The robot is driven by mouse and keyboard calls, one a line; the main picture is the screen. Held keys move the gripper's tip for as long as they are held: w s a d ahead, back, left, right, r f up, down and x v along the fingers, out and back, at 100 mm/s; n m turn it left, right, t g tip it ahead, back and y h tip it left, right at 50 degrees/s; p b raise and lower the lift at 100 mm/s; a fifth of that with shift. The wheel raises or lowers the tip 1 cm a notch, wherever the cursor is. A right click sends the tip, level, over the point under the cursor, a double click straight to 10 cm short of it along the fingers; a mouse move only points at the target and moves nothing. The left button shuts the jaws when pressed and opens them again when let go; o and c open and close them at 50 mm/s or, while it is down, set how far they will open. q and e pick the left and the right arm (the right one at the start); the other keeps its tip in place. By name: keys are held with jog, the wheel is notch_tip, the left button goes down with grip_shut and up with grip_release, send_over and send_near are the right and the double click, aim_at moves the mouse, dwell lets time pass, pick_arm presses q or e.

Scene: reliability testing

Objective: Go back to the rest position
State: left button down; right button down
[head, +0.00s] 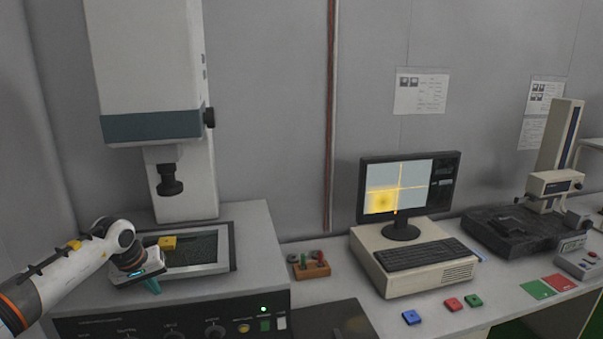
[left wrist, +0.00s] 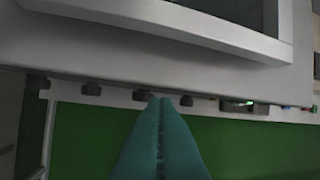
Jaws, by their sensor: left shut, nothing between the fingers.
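My left gripper (head: 153,287) is at the front left of the large testing machine (head: 265,240) in the head view, just in front of its tray. Its teal fingers point down and are shut with nothing between them. In the left wrist view the fingers (left wrist: 161,105) lie together, over the machine's front edge and knobs, with green floor below. A yellow block (head: 167,243) sits on the dark tray (head: 232,248) of the machine, behind my gripper and apart from it. My right gripper is in neither view.
A wooden holder (head: 312,270) stands right of the machine. Beyond it are a monitor (head: 437,206), a keyboard (head: 428,253) and a measuring device (head: 512,228). Blue (head: 411,317), red (head: 453,304) and green (head: 473,300) blocks lie near the counter's front edge, by green (head: 537,289) and red (head: 559,281) pads.

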pick_arm(q)
jog(key=s+d+f+n+t+h+b, duration=0.1)
jog(key=s+d+f+n+h+b, duration=0.15)
jog(key=d+f+n+h, duration=0.95)
jog(key=s+d+f+n+t+y, duration=0.2)
jog(key=s+f+n+t+y, duration=0.1)
jog(key=f+n, duration=0.8)
jog(key=s+d+f+n+t+y, duration=0.1)
jog(key=s+f+n+t+y, duration=0.15)
jog(key=f+n, duration=0.85)
jog(key=s+a+f+n+g+y+b, duration=0.1)
jog(key=s+a+f+n+y, duration=0.15)
jog(key=s+f+n, duration=0.85)
jog(key=s+a+f+n+g+y+b, duration=0.15)
jog(key=s+f+n+y, duration=0.25)
jog(key=s+f+n, duration=0.65)
jog(key=s+f+n+g, duration=0.2)
jog(key=s+n, duration=0.1)
jog(key=s, duration=0.7)
jog(key=s+f+n+g, duration=0.2)
jog(key=s+n, duration=0.1)
jog(key=s, duration=0.7)
jog(key=s+f+n+g+y, duration=0.1)
jog(key=s+f+n+g, duration=0.1)
jog(key=s, duration=0.7)
jog(key=shift+s+f+n+g, duration=0.4)
jog(key=shift+f+n, duration=0.2)
jog(key=shift+n, duration=0.15)
